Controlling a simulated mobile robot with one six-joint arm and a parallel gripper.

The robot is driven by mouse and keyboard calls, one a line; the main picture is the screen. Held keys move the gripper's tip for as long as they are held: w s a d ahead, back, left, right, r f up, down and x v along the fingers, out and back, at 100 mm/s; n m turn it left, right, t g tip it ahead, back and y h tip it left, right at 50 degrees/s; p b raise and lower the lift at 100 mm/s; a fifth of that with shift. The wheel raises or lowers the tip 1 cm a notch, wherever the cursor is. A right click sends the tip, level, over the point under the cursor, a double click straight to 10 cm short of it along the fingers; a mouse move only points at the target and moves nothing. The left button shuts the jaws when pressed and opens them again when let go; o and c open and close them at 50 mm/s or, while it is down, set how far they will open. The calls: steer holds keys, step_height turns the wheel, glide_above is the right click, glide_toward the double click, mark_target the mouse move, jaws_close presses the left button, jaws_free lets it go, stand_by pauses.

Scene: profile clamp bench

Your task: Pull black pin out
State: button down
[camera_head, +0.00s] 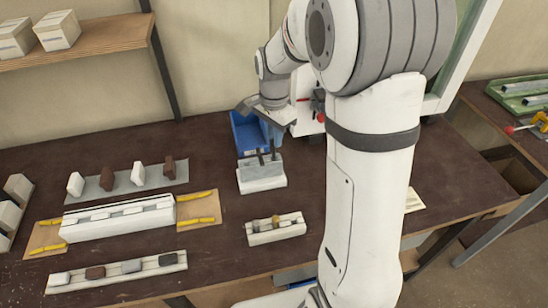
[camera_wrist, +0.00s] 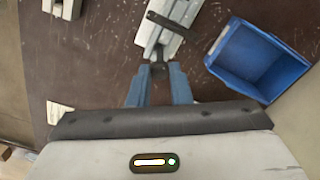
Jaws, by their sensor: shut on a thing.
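A pale grey block (camera_head: 262,178) stands on the bench, with dark upright pins (camera_head: 261,158) at its top. In the wrist view the block (camera_wrist: 172,12) is at the upper middle, with a long black bar (camera_wrist: 178,28) lying across it in the picture. My gripper (camera_wrist: 159,78) has two blue fingers closed on a small black pin (camera_wrist: 158,69) at the near edge of the block. Whether the pin's lower end is still in the block is hidden. In the head view my gripper (camera_head: 270,128) is above the block, partly hidden by my arm.
A blue bin (camera_wrist: 257,62) stands beside the block, and shows behind it in the head view (camera_head: 243,134). A long white profile (camera_head: 118,222) with yellow clamps is at left. A small fixture (camera_head: 276,230) is in front. A grey strip (camera_head: 125,184) carries several small blocks.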

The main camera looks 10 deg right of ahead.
steer(key=shift+r+p, duration=1.3)
steer(key=shift+r, duration=0.75)
